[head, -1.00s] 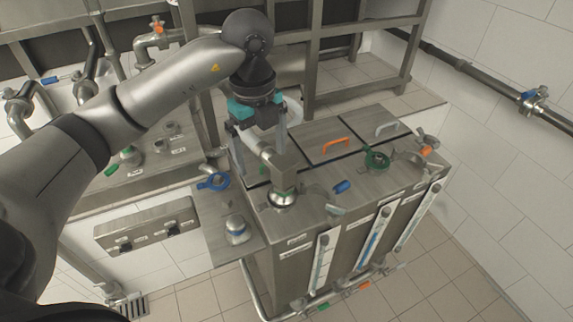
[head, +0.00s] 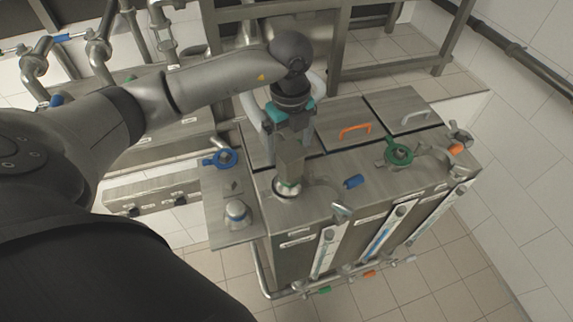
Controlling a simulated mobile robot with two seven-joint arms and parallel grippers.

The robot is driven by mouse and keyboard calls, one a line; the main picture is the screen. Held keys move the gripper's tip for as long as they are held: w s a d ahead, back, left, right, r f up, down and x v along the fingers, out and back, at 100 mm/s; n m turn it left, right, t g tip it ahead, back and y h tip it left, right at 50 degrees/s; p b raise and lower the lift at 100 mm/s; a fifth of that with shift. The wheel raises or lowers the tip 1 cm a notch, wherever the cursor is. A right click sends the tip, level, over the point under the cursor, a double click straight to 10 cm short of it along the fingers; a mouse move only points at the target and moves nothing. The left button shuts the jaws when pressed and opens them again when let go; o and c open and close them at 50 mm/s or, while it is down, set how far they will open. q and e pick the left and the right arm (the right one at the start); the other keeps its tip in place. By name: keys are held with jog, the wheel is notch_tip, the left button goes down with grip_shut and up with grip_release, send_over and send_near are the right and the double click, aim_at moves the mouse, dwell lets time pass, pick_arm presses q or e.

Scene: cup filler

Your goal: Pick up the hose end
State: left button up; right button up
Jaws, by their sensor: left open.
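The hose end (head: 289,158) appears to be the grey metal fitting standing upright on the round port (head: 287,187) at the near left of the steel tank top. A pale hose (head: 250,108) curves behind my wrist; where it joins the fitting is hidden. My left gripper (head: 290,138), with teal parts at its base, points down over the top of the fitting. Its jaws are open, with the fingers close to the fitting's upper part. I cannot tell whether they touch it. My right gripper is out of view.
The steel tank (head: 335,160) has lids with an orange handle (head: 355,129) and a pale handle (head: 415,118). A green valve wheel (head: 398,152) and a blue one (head: 222,158) stand nearby. A metal cap (head: 236,211) sits on the left side plate.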

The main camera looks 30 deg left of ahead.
aim_at(289, 182)
pick_arm(q)
jog(key=shift+s+a+f, duration=0.1)
jog(key=shift+a+f, duration=0.05)
jog(key=shift+f, duration=1.2)
jog(key=shift+s+a+f, duration=0.1)
jog(key=shift+f, duration=1.25)
jog(key=shift+c, duration=0.4)
jog(key=c, duration=1.5)
jog(key=shift+w+r, duration=0.1)
jog(key=shift+r, duration=0.05)
